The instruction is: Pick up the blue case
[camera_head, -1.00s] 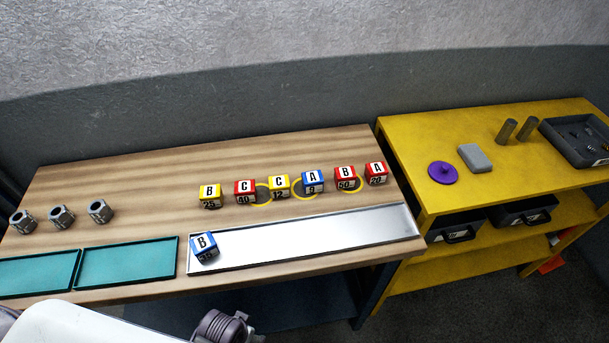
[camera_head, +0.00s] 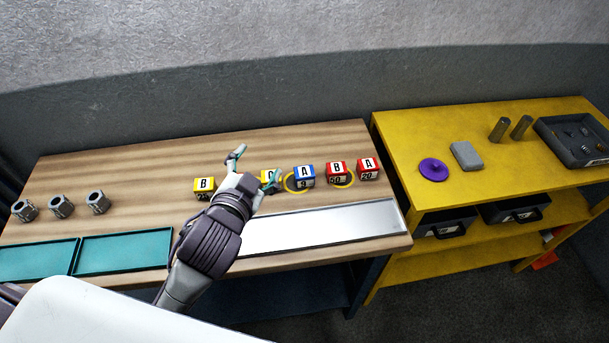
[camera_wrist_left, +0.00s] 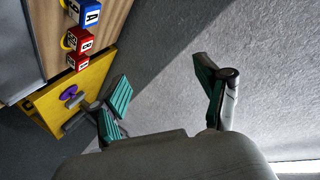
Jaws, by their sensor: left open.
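A blue case marked A (camera_head: 304,175) stands in the row at the back of the wooden table, between a yellow case (camera_head: 267,178) and a red case marked B (camera_head: 336,172). The blue A case also shows at the top left of the left wrist view (camera_wrist_left: 88,12). My left gripper (camera_head: 256,167) is open and empty, left of the blue A case and above the row. Its fingers (camera_wrist_left: 160,85) are spread apart in the wrist view. The gripper hides a red case, and my left arm hides the tray's left end, where another blue case lay. My right gripper is out of view.
A yellow case marked B (camera_head: 204,187) and a red case marked A (camera_head: 368,168) end the row. The metal tray (camera_head: 325,229), teal trays (camera_head: 125,252) and hex parts (camera_head: 61,206) lie on the table. A yellow bench (camera_head: 400,150) adjoins on the right.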

